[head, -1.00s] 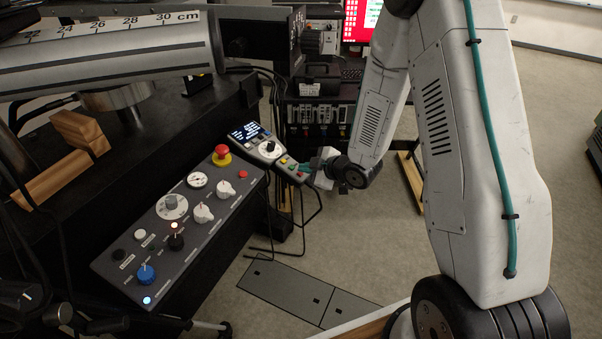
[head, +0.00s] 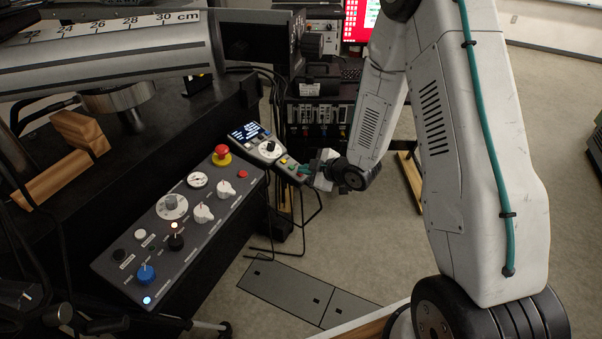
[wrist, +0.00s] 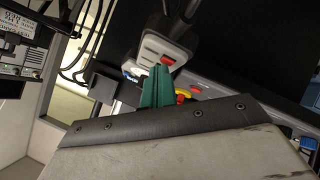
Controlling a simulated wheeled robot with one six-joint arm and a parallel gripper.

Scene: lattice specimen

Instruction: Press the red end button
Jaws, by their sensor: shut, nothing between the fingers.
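The small grey control box (head: 262,147) with a lit display, a dial and a row of coloured buttons stands beyond the large panel. Its red end button (head: 299,174) is at the near right end, partly hidden by my gripper. In the wrist view the red button (wrist: 167,59) shows on the box's end face. My gripper (head: 303,169) is shut and empty, its teal fingertips (wrist: 158,70) close together. The tips are right at the box's end, close to the red button; I cannot tell whether they touch it.
The large grey panel (head: 180,222) has knobs, a gauge and a red mushroom button (head: 222,152) on a yellow base. A grey cylinder with a cm scale (head: 110,50) lies above the black bench. Open floor (head: 400,255) lies to the right.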

